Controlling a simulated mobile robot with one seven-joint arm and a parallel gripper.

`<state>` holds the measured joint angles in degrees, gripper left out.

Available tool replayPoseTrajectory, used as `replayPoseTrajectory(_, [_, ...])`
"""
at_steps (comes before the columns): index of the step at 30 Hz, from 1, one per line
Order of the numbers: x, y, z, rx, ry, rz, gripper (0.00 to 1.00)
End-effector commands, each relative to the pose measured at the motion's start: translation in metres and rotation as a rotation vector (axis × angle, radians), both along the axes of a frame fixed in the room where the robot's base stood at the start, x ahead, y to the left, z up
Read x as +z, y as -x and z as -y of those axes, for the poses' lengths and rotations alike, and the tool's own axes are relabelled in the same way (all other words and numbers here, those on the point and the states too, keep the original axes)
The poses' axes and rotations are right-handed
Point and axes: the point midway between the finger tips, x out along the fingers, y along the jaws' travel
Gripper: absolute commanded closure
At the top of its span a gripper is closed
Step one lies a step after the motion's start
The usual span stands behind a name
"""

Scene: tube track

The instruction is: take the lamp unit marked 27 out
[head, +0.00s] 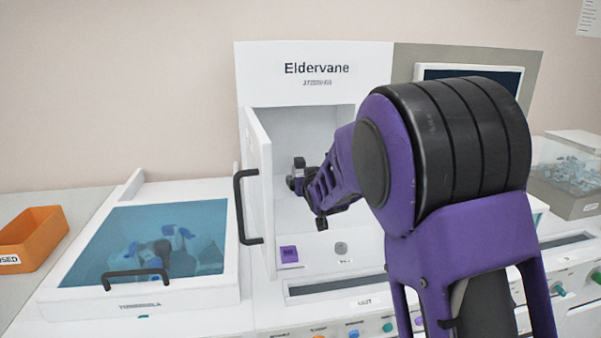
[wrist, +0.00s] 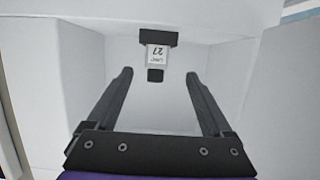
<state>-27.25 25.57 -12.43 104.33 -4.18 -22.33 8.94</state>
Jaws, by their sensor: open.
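The lamp unit marked 27 (wrist: 157,53) shows in the wrist view as a small pale block with an upside-down label. It hangs from a dark mount at the back of a white compartment, and its lower end is dark. My gripper (wrist: 158,76) is open, with one finger to either side of the lamp unit in the picture. I see no contact, and the gap in depth is hard to judge. In the head view my arm reaches into the open Eldervane compartment (head: 290,128). There the arm hides much of the inside, and the label cannot be read.
The compartment's white door (head: 262,190) stands open at the left, with a black handle (head: 241,206). A clear box (head: 565,172) is right.

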Motion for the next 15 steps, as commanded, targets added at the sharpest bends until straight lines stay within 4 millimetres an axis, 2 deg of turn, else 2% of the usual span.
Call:
replayPoseTrajectory(1, [-0.004, -0.010, -0.002, -0.001, 0.001, -0.001, 0.15])
replayPoseTrajectory(6, [-0.011, -0.035, -0.010, 0.000, 0.001, -0.001, 0.15])
replayPoseTrajectory(15, [-0.017, -0.054, -0.014, 0.000, 0.000, -0.001, 0.15])
